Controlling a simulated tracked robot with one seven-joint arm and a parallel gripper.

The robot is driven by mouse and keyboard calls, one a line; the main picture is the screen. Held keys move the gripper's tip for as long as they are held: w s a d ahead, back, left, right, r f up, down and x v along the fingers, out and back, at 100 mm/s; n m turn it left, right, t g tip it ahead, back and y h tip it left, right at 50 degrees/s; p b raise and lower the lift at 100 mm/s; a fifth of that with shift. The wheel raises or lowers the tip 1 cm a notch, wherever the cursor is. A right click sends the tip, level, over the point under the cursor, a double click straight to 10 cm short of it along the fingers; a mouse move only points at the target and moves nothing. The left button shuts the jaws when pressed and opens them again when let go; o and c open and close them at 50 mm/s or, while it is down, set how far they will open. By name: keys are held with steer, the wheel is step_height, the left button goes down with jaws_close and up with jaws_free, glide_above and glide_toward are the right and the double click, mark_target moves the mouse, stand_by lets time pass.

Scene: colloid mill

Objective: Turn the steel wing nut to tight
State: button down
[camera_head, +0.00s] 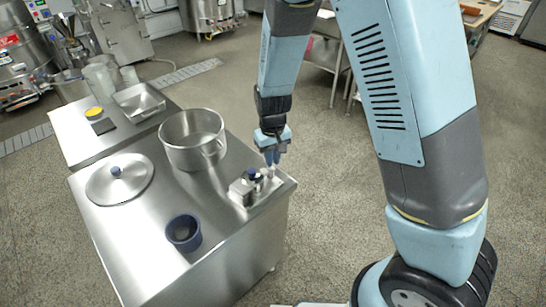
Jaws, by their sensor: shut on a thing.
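My gripper (271,163) points down at the right part of the small steel fixture (242,196) on the near steel cabinet's right edge. It is shut on the steel wing nut (271,174), which is tiny here and mostly hidden by the fingers. How far the nut is turned cannot be told. A dark blue knob (252,173) stands on the fixture just left of my fingertips.
The steel cabinet top (150,235) also bears an open steel pot (192,142), a round lid (119,179) with a blue knob, and a dark blue cup (184,233). A second table (70,125) behind holds a steel tray (139,102) and a yellow item (94,113).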

steer(key=m, duration=0.3)
steer(key=shift+a+m, duration=0.25)
steer(key=shift+m, duration=0.15)
steer(key=m, duration=0.3)
steer(key=shift+a+m, duration=0.25)
steer(key=shift+m, duration=0.05)
steer(key=m, duration=0.5)
steer(key=shift+w+a+m, duration=0.1)
steer(key=shift+a+m, duration=0.3)
steer(key=c, duration=1.2)
jaws_free()
step_height(320, 180, up, 14)
steer(key=shift+f, duration=0.15)
